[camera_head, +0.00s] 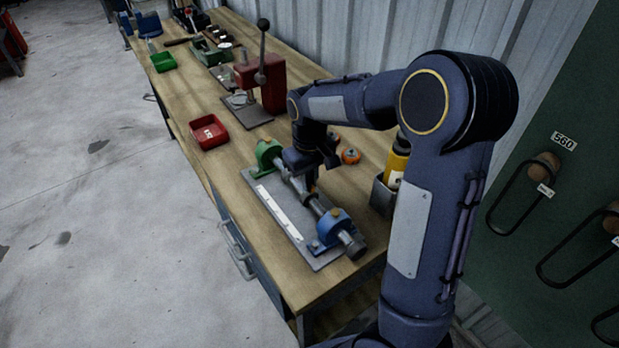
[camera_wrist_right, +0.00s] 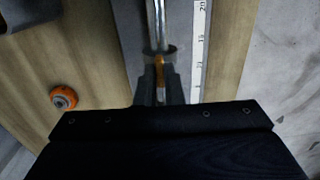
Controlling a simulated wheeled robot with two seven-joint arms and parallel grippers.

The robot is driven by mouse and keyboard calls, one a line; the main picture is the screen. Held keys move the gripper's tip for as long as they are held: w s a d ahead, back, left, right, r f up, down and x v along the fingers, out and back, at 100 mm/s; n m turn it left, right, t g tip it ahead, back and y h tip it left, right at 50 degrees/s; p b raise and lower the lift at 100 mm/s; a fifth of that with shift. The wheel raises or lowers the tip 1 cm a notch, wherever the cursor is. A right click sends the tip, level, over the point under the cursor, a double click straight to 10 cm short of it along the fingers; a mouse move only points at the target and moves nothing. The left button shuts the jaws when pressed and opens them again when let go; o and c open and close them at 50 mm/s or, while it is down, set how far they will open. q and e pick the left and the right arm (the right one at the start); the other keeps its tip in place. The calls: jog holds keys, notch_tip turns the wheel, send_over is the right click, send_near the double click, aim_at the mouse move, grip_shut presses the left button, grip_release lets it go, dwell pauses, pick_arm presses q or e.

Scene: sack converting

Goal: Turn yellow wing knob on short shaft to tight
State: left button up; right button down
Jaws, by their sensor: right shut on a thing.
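The yellow wing knob (camera_wrist_right: 160,70) sits on a dark collar on the short metal shaft (camera_wrist_right: 155,25) in the right wrist view. My right gripper (camera_wrist_right: 161,90) has its two fingers shut on the knob from either side. In the head view, my right gripper (camera_head: 309,180) reaches down onto the shaft (camera_head: 318,204), between the green support (camera_head: 268,151) and the blue support (camera_head: 335,228). The gripper hides most of the knob there, so its angle cannot be read. My left gripper is not in view.
The shaft fixture stands on a grey plate (camera_head: 322,262) with a white scale (camera_head: 280,212). An orange round object (camera_head: 350,155) lies right of it. A yellow bottle (camera_head: 397,160) stands in a holder beside my right arm. A red tray (camera_head: 209,132) and red press (camera_head: 272,85) are farther back.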

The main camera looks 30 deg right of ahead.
dwell(0.5)
jog(key=c, duration=1.5)
grip_release()
jog(key=shift+c, duration=0.2)
notch_tip(320, 180, up, 8)
jog(key=shift+f, duration=0.1)
jog(key=s+a+m+t+y, duration=0.1)
jog(key=s+a+t+y, duration=0.1)
jog(key=s, duration=0.9)
jog(key=s+a+f+m+t+y, duration=0.1)
jog(key=s+a+t, duration=0.2)
jog(key=s, duration=0.8)
jog(key=a, duration=0.2)
jog(key=shift+a+m+t+y, duration=0.3)
jog(key=shift+y, duration=0.1)
